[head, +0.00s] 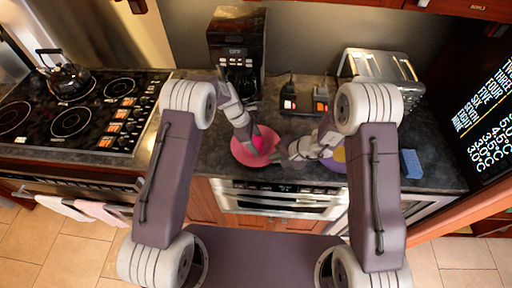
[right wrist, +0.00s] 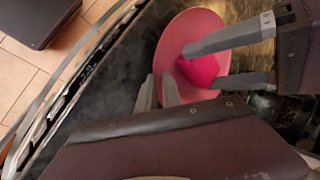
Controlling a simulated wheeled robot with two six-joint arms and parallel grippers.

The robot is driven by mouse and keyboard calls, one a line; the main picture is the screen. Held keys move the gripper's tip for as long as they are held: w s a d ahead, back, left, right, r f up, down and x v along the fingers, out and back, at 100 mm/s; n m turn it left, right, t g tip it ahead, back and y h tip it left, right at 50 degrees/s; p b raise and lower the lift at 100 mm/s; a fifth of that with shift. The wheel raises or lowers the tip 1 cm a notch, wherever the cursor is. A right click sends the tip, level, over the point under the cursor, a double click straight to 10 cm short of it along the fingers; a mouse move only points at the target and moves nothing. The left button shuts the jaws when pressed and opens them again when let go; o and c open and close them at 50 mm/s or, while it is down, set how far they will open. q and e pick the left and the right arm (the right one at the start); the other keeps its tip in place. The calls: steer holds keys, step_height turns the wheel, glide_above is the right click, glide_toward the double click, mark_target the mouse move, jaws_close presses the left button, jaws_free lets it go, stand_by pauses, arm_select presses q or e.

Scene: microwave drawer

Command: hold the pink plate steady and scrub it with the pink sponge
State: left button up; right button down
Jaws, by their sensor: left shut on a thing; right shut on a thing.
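The pink plate (head: 239,154) lies near the front of the dark counter; it also shows in the right wrist view (right wrist: 178,35). The bright pink sponge (right wrist: 201,70) rests on the plate's middle. It also shows in the head view (head: 264,141), partly covered by the left arm. My left gripper (right wrist: 192,67) has its fingers on both sides of the sponge and is shut on it. My right gripper (right wrist: 160,88) is at the plate's rim, shut on it with one finger on each side. In the head view, the right gripper (head: 279,157) hides part of the plate's right edge.
A purple plate (head: 331,165) with something yellow (head: 340,154) sits right of the pink plate. A blue block (head: 410,163) lies farther right. The stove with a kettle (head: 67,77) is left.

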arm_select(q)
steer(key=shift+w+a+f, duration=0.1)
steer(key=shift+w+f, duration=0.15)
steer(key=shift+w, duration=0.45)
arm_select(e)
steer(key=shift+s, duration=0.2)
arm_select(q)
steer(key=shift+s, duration=0.95)
arm_select(e)
steer(key=shift+w+f, duration=0.15)
arm_select(q)
steer(key=shift+w, duration=0.95)
steer(key=shift+w+r, duration=0.15)
steer(key=shift+r, duration=2.95)
arm_select(e)
steer(key=shift+w, duration=0.1)
arm_select(q)
steer(key=a, duration=0.9)
steer(key=shift+d, duration=0.1)
arm_select(e)
steer(key=c, duration=1.5)
jaws_free()
steer(key=shift+o, duration=0.2)
